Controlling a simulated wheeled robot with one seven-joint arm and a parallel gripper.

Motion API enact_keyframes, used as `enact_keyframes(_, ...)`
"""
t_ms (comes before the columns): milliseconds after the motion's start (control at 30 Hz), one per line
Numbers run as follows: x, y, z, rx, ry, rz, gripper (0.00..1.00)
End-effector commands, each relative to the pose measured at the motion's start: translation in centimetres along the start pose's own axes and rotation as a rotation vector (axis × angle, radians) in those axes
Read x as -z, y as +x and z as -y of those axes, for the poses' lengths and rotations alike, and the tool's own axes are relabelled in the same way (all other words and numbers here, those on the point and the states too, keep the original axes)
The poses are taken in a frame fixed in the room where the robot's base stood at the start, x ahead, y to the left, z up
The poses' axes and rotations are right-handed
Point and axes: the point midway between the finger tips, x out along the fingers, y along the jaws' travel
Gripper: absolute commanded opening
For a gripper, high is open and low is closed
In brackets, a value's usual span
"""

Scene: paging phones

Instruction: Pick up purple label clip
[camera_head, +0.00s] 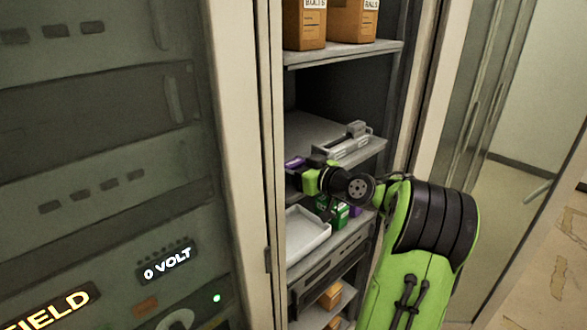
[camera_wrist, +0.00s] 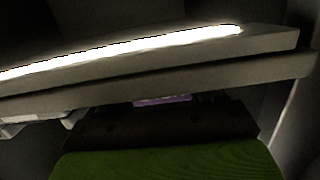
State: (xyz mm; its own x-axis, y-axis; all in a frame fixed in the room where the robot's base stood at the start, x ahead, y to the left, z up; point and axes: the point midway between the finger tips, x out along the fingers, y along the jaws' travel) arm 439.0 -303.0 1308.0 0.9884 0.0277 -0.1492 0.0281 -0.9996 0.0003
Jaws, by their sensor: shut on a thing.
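A purple label clip (camera_head: 294,164) shows at the left end of my gripper (camera_head: 309,178) in the head view, inside the open cabinet. The gripper is shut on it, though the fingertips are small and partly hidden there. In the wrist view, a thin purple strip of the clip (camera_wrist: 163,100) shows just past the dark end of my gripper (camera_wrist: 165,120), below a pale shelf edge. Most of the clip is hidden.
A grey device (camera_head: 343,141) lies on the shelf (camera_head: 305,130) close above my gripper. Below are a white tray (camera_head: 305,232), a green box (camera_head: 340,213) and another purple item (camera_head: 355,210). Cardboard boxes (camera_head: 352,22) stand on the upper shelf. Cabinet frame (camera_head: 263,150) borders the left.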

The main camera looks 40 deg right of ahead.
Motion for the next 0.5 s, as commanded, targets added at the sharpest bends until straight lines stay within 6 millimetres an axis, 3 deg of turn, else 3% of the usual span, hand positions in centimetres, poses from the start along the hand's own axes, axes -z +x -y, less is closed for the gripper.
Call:
enact_keyframes(167,0.7,-0.1,0.0,-0.001,-0.002,-0.001,0.39)
enact_keyframes(500,8.6,-1.3,0.0,0.000,-0.005,-0.001,0.39)
